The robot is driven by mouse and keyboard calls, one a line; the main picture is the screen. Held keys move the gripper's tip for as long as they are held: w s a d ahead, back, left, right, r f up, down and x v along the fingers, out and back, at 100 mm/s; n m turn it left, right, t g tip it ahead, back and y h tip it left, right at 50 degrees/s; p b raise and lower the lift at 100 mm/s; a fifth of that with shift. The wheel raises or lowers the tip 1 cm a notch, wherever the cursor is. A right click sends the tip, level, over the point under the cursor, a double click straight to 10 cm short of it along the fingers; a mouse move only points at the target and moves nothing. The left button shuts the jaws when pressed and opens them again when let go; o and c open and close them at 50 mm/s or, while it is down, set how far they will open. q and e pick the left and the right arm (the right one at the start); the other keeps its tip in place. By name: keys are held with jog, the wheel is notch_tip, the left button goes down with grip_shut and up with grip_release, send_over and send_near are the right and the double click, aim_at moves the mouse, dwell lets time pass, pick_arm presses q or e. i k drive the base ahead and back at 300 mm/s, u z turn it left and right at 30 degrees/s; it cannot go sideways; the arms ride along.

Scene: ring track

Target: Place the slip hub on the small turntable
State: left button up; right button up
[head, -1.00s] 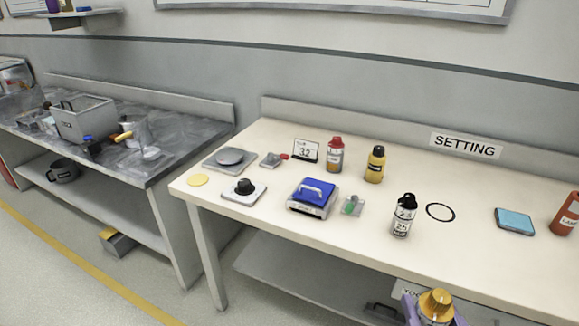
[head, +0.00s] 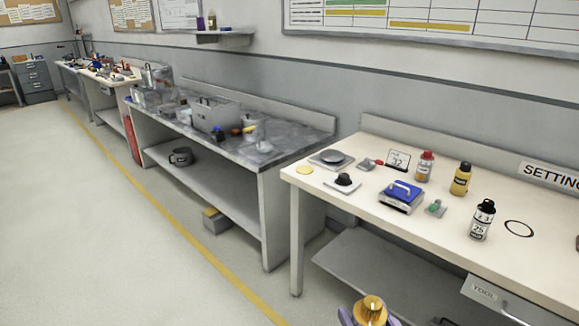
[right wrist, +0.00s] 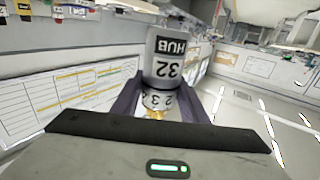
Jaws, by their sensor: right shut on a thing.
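The slip hub shows in the right wrist view as a grey cylinder (right wrist: 166,60) marked HUB and 32. In the head view its gold top (head: 370,304) shows at the bottom edge. My right gripper (head: 369,316) is shut on it, with a purple finger on each side; the gripper also shows in the right wrist view (right wrist: 157,101). It is in front of the white table, low in the picture. A round grey disc on a square base (head: 332,156), at the table's back left, looks like the small turntable. Its top looks bare. My left gripper is not in view.
The white table (head: 300,178) holds a black knob on a plate (head: 343,180), a blue-topped device (head: 401,196), a 32 card (head: 398,160) and several bottles. A grey bench (head: 290,155) with a bin stands left of it. The floor at left is clear.

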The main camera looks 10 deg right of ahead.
aim_at(332, 154)
jog(key=u, duration=0.7)
jog(key=i, duration=1.5)
jog(key=z, duration=0.65)
jog(key=i, duration=0.9)
jog(key=z, duration=0.9)
jog(key=i, duration=0.55)
jog(key=z, duration=0.05)
